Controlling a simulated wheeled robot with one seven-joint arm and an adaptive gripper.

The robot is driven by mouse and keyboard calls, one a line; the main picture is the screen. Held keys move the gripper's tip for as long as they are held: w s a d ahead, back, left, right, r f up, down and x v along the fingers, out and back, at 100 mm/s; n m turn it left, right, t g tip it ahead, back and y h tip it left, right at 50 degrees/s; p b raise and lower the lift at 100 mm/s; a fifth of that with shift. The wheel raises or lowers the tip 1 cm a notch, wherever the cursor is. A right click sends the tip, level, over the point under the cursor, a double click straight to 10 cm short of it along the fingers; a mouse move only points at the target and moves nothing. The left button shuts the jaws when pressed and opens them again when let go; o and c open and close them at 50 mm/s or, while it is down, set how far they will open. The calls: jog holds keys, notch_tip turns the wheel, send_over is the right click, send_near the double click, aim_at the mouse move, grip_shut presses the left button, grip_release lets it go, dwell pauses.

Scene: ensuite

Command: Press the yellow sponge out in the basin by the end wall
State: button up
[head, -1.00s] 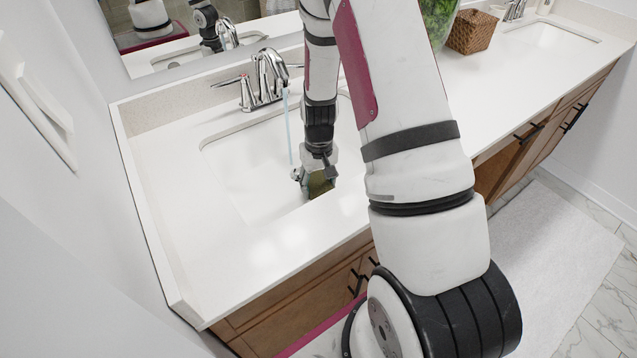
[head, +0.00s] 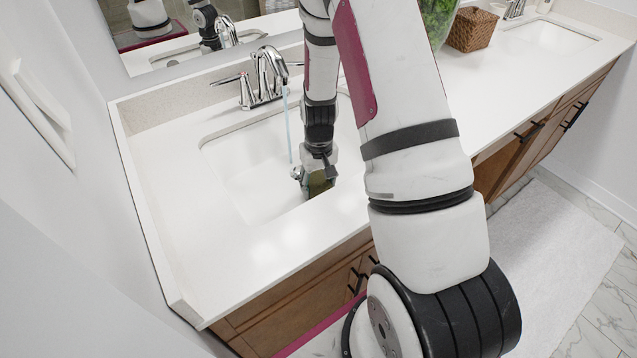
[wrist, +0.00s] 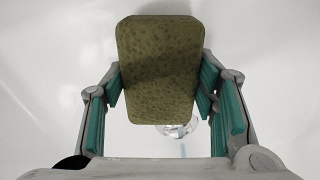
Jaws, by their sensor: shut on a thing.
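The sponge (wrist: 158,75) fills the middle of the wrist view, a rounded block that looks dull olive-yellow with dark pores. My gripper (wrist: 160,88) is shut on it, with a teal finger pad against each long side. In the head view my gripper (head: 316,178) points down into the basin by the end wall (head: 255,190), near its front right side. The sponge (head: 319,184) shows there only as a small olive patch, partly hidden by the fingers. I cannot tell whether it touches the basin floor.
The chrome faucet (head: 268,78) stands behind the basin, and a thin water stream (head: 289,130) falls just left of my gripper. The end wall (head: 60,150) is at the left. A wicker box (head: 471,29) and second basin (head: 553,36) are farther right on the counter.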

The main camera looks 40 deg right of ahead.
aim_at(318, 183)
jog(key=shift+s+f, duration=0.1)
jog(key=shift+f, duration=0.4)
dwell(1.5)
notch_tip(318, 183, up, 20)
jog(key=p, duration=0.9)
dwell(0.4)
jog(key=shift+r, duration=0.1)
jog(key=w+a+n, duration=0.1)
jog(key=a+n, duration=0.2)
jog(key=a, duration=1.1)
jog(key=shift+w+a+f, duration=0.15)
jog(key=shift+w+f, duration=0.05)
jog(key=shift+w, duration=0.05)
